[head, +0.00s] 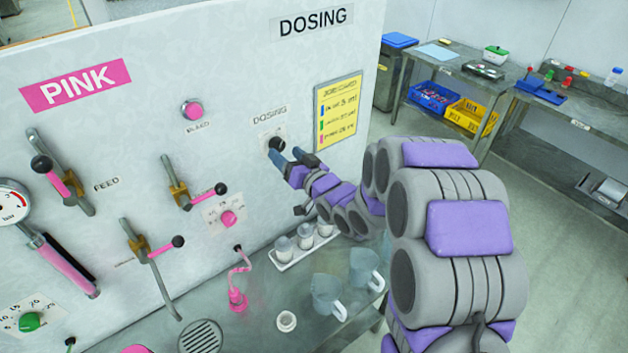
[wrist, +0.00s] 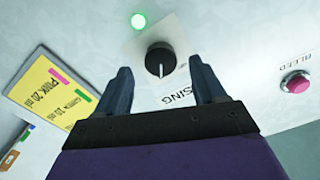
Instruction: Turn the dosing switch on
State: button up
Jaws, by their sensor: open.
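The dosing switch is a black round knob (head: 276,145) on a white plate under the small DOSING label on the panel. In the wrist view the knob (wrist: 160,60) shows a white pointer line, and a green light (wrist: 138,21) glows beside it. My gripper (head: 286,158) is at the panel close to the knob. In the wrist view its two dark fingers (wrist: 158,82) are open, one on either side of the knob's near edge. I cannot tell whether they touch it.
A pink BLEED button (head: 193,110) and levers with pink handles (head: 205,196) stick out from the panel. A yellow notice (head: 338,112) hangs right of the switch. Below, the bench holds a tray of small jars (head: 304,246) and clear mugs (head: 329,296).

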jog(key=b+v, duration=1.3)
jog(key=b, duration=0.2)
jog(key=shift+s+d+b, duration=0.2)
jog(key=shift+b, duration=0.15)
